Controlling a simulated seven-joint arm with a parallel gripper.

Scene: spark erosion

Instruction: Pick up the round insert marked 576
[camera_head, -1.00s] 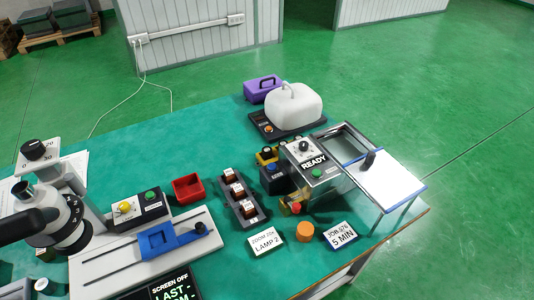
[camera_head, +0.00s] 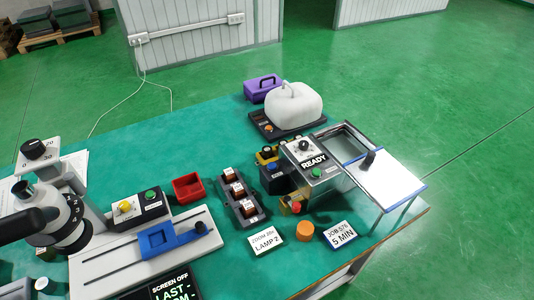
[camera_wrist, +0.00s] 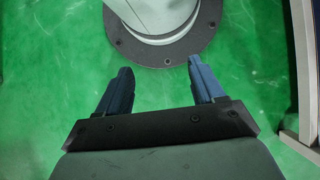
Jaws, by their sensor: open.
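A dark rack (camera_head: 251,218) on the green table holds a row of three brownish inserts, each with a small white label. They are the far insert (camera_head: 229,175), the middle insert (camera_head: 238,190) and the near insert (camera_head: 248,208). Their labels are too small to read, so I cannot tell which is marked 576. My gripper (camera_wrist: 160,66) shows only in the wrist view. It is open and empty, with its two blue-black fingers wide apart over green floor. No insert is in the wrist view.
Left of the rack are a red tray (camera_head: 188,188), a button box (camera_head: 140,207), a blue slide (camera_head: 165,238) and a microscope (camera_head: 52,212). Right are a metal bath reading READY (camera_head: 315,170), an orange cylinder (camera_head: 304,231) and a JOB 576 card (camera_head: 341,234).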

